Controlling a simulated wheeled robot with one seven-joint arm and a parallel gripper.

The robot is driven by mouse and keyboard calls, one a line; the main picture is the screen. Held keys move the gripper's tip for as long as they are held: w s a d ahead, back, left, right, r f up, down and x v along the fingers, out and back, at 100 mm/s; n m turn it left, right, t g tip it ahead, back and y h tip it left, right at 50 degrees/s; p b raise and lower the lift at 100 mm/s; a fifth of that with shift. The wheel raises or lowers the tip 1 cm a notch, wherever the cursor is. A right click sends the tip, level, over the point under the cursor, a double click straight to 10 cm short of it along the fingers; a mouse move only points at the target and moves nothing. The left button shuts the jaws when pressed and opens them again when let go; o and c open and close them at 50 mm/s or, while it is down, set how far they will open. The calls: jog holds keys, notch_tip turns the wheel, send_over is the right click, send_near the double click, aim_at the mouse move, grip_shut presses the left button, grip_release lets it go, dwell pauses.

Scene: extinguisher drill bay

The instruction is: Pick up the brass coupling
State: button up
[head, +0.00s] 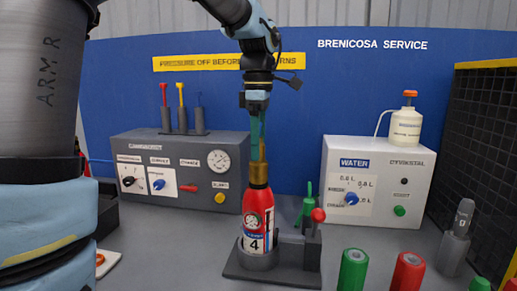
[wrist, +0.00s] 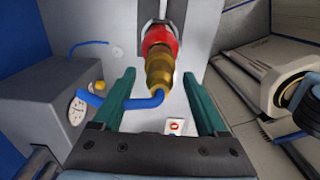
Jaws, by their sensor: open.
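The brass coupling (head: 258,174) sits upright on top of a red extinguisher (head: 257,215) marked 4, which stands in a dark grey holder (head: 272,272). My gripper (head: 258,150) points down from above, its green fingers at the coupling's upper part. In the wrist view the coupling (wrist: 159,70) lies between the two open fingers (wrist: 160,78), with a visible gap on each side. The red top of the extinguisher (wrist: 160,38) shows beyond it. Nothing is gripped. The lower extinguisher body is mostly hidden in the wrist view.
A grey gauge panel (head: 180,150) stands behind left, a white WATER box (head: 375,180) behind right with a white bottle (head: 405,125) on it. Green (head: 353,270) and red (head: 407,272) cylinders stand at front right.

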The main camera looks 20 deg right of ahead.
grip_shut()
dwell(0.5)
